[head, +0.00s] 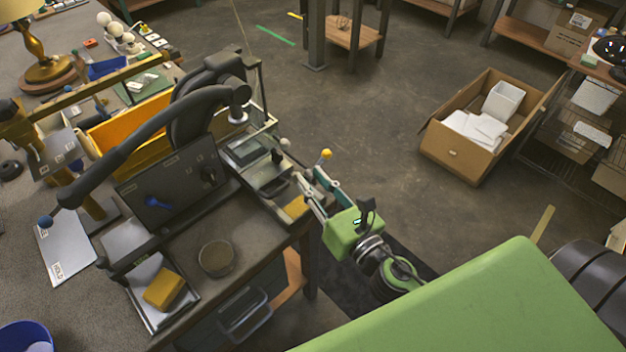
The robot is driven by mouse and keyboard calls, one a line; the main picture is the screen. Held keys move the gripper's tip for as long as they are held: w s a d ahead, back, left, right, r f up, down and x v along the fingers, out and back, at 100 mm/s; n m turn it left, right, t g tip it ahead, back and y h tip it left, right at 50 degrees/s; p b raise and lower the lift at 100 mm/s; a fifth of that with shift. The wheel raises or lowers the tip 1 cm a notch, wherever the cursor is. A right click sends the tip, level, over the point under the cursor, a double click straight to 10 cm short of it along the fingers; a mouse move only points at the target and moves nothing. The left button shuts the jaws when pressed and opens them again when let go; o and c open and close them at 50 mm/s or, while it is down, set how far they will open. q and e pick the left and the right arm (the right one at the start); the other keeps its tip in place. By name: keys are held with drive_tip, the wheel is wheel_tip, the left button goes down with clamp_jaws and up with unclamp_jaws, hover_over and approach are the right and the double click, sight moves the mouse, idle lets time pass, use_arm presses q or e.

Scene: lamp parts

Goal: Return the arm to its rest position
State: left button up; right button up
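My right gripper (308,177) is the only gripper in view. Its green body lies right of the dark workbench, and its two fingers reach up and left toward the bench edge. The fingers are spread apart, with nothing visible between them. A yellow ball (326,154) shows just beyond the fingertips; I cannot tell whether they touch it. My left gripper is not in view. A brass lamp (45,60) stands at the upper left, with several white round bulbs (115,32) beside it.
A dark machine with a curved arm (150,130) stands on the workbench (190,240). A cardboard box (458,160) with white items stands on the floor at right. Floor between bench and box is clear.

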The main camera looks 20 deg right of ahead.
drive_tip(key=shift+d, duration=0.1)
idle(0.3)
drive_tip(key=s+d+f+m+g+h, duration=0.25)
drive_tip(key=d+m, duration=0.25)
drive_tip(key=m, duration=0.5)
drive_tip(key=s+d+f+m+g+h, duration=0.2)
drive_tip(key=d+f+m+g+h, duration=0.15)
drive_tip(key=m, duration=0.65)
drive_tip(key=s+a+f+m+g+y, duration=0.2)
drive_tip(key=s+a+f+m+g, duration=0.2)
drive_tip(key=s+m, duration=0.35)
drive_tip(key=s+a+f+m+g+y, duration=0.2)
drive_tip(key=s+a+f+m+g, duration=0.3)
drive_tip(key=s, duration=0.4)
wheel_tip(320, 180, down, 24)
drive_tip(key=d+f, duration=0.1)
drive_tip(key=d, duration=0.1)
drive_tip(key=s+d+f+g, duration=0.1)
drive_tip(key=s+d+f, duration=0.1)
drive_tip(key=s+f, duration=1.5)
drive_tip(key=shift+s+d+m+g+h, duration=0.35)
drive_tip(key=shift+s+d+g+h, duration=0.05)
drive_tip(key=shift+s, duration=0.25)
